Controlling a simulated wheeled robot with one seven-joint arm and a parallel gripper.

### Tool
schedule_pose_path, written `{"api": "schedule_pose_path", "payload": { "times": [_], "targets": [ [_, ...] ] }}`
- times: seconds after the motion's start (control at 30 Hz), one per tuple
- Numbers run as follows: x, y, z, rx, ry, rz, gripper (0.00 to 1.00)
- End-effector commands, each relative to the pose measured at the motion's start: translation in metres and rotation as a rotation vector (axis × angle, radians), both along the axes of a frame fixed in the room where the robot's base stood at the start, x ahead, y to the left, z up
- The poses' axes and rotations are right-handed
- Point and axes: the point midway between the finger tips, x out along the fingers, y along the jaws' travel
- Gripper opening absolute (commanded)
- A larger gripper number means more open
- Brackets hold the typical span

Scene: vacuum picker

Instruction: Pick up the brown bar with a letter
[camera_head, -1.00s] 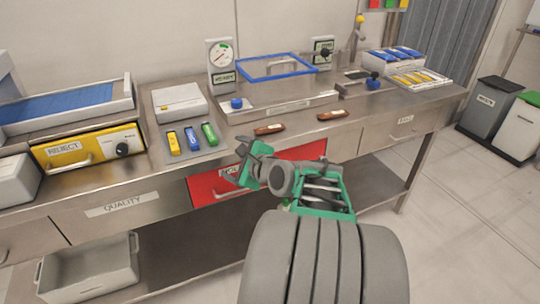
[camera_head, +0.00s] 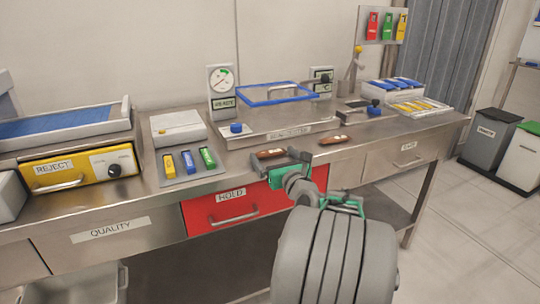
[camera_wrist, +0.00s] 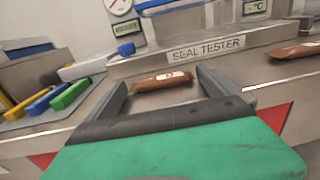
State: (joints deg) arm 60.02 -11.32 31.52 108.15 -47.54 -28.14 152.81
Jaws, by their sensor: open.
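Two brown bars lie on the steel bench in front of the seal tester. The left brown bar (camera_head: 270,153) also shows in the wrist view (camera_wrist: 161,81), with a pale label whose mark is too small to read. The right brown bar (camera_head: 335,140) lies apart from it and shows at the right edge of the wrist view (camera_wrist: 297,51). My gripper (camera_head: 280,160) is open and empty. In the wrist view its two fingers (camera_wrist: 161,88) point toward the left bar, which appears between them, beyond the palm.
The seal tester (camera_head: 285,130) with its blue-framed lid stands behind the bars. Yellow, blue and green sticks (camera_head: 189,162) lie to the left. The red HOLD drawer (camera_head: 225,208) is below the bench edge. A white tray of yellow items (camera_head: 418,107) sits at the right.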

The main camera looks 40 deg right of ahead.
Motion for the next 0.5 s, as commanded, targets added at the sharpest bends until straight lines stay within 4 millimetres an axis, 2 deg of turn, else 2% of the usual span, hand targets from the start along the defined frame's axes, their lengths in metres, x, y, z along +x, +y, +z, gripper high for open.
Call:
{"api": "schedule_pose_path", "payload": {
  "times": [0.07, 0.5],
  "targets": [
    [-0.0003, 0.0001, 0.0001, 0.000, 0.000, 0.000, 0.99],
    [-0.0005, 0.0004, -0.0002, -0.001, 0.001, 0.000, 0.63]
  ]
}}
